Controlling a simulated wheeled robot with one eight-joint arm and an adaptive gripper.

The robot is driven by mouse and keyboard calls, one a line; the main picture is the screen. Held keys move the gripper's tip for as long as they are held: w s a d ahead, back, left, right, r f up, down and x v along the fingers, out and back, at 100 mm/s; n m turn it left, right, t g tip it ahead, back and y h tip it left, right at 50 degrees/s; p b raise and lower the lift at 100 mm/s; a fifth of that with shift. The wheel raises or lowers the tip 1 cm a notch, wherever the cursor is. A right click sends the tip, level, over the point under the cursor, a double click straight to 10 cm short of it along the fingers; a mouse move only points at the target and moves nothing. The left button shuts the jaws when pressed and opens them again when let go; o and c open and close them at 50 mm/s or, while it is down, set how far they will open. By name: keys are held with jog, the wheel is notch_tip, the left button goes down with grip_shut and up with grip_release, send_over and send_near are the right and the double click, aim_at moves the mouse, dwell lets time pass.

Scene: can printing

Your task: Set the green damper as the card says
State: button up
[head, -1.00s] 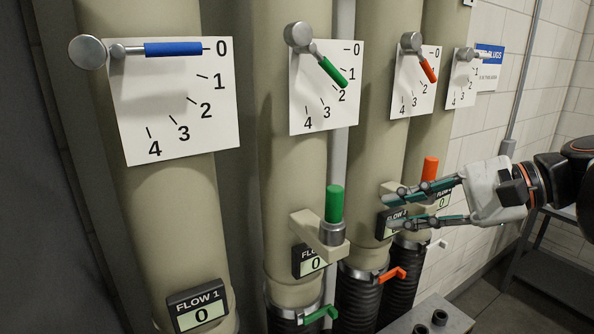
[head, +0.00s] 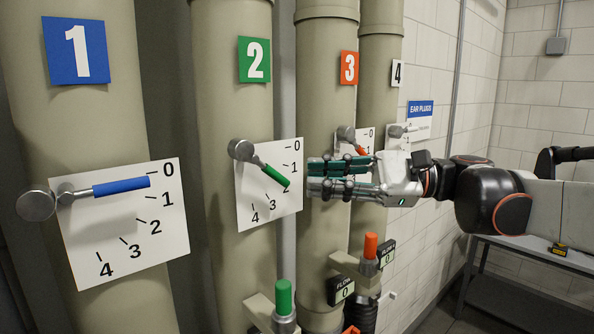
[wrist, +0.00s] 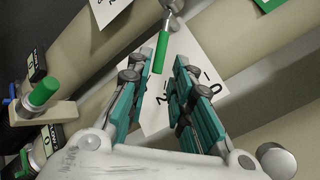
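The green damper is a lever on pipe 2, with a grey pivot knob (head: 240,150) and a green grip (head: 275,176). It slants down right across a white 0–4 scale plate (head: 255,205), with its tip between 1 and 2, seemingly nearer 2. My gripper (head: 312,178) is open and empty, just right of the grip and apart from it in the head view. In the wrist view, the green grip (wrist: 161,52) points down at the gap between the fingers (wrist: 158,74). I see no readable instruction card.
The blue lever (head: 120,187) on pipe 1 points near 0. An orange lever (head: 361,150) on pipe 3 is partly behind my gripper. Below stand a green upright handle (head: 284,297) and an orange one (head: 370,246). A blue-headed ear plugs sign (head: 420,110) hangs behind.

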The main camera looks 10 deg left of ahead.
aim_at(283, 178)
jog(key=a, duration=0.4)
jog(key=a+p, duration=0.1)
jog(key=a, duration=0.1)
jog(key=shift+s+a, duration=0.2)
jog(key=shift+s, duration=0.1)
grip_shut()
